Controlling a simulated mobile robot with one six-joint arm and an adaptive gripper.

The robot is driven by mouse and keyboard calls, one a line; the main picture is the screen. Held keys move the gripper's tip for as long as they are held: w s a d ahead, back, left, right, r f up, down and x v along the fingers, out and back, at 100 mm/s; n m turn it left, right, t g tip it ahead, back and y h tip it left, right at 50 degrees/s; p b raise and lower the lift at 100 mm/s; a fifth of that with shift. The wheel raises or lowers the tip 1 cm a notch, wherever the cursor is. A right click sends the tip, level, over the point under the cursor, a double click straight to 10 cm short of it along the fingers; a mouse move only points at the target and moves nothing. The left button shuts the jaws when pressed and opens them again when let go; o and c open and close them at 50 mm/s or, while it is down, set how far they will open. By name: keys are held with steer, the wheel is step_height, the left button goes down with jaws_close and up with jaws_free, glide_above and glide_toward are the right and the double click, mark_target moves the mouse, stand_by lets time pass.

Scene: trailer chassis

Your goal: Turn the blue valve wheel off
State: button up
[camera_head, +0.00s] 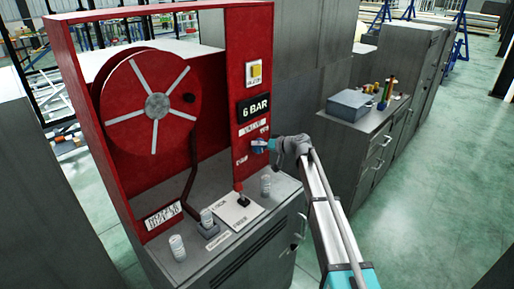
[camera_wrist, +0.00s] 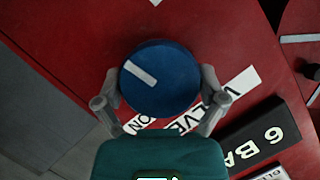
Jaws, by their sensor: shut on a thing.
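The blue valve wheel (camera_wrist: 168,66) is round with a white bar mark on its face, set on the red panel. In the wrist view the mark runs diagonally, from upper left to lower right. My gripper (camera_wrist: 160,82) is shut on the wheel, one finger on each side of its rim. In the head view my gripper (camera_head: 268,145) reaches the panel from the right, and the wheel (camera_head: 258,146) is mostly hidden by it. White labels reading VALVE and ON sit beside the wheel, partly covered by my gripper.
A black 6 BAR sign (camera_head: 254,107) and a yellow button (camera_head: 255,73) are above the wheel. A red hose reel (camera_head: 128,107) stands at the left. Below are a red-topped lever (camera_head: 239,190) and several small pale cylinders. A grey cabinet (camera_head: 352,153) stands at the right, with open floor beyond.

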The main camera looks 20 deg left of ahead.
steer(key=m+b, duration=0.1)
steer(key=m+g+y+b, duration=0.1)
steer(key=m, duration=0.1)
steer(key=m+y+b, duration=0.1)
steer(key=m, duration=0.1)
steer(key=shift+w+d+f+g, duration=0.15)
steer(key=shift+d+f+g, duration=0.15)
steer(key=shift+f, duration=0.05)
steer(key=m+y+b, duration=0.1)
steer(key=m+b, duration=0.1)
steer(key=m, duration=0.1)
steer(key=shift+r+m+y+b, duration=0.2)
steer(key=shift+m+y+b, duration=0.45)
steer(key=shift+m, duration=0.35)
steer(key=o, duration=0.8)
steer(key=shift+w+d, duration=0.1)
steer(key=shift+d, duration=0.05)
steer(key=shift+a, duration=0.2)
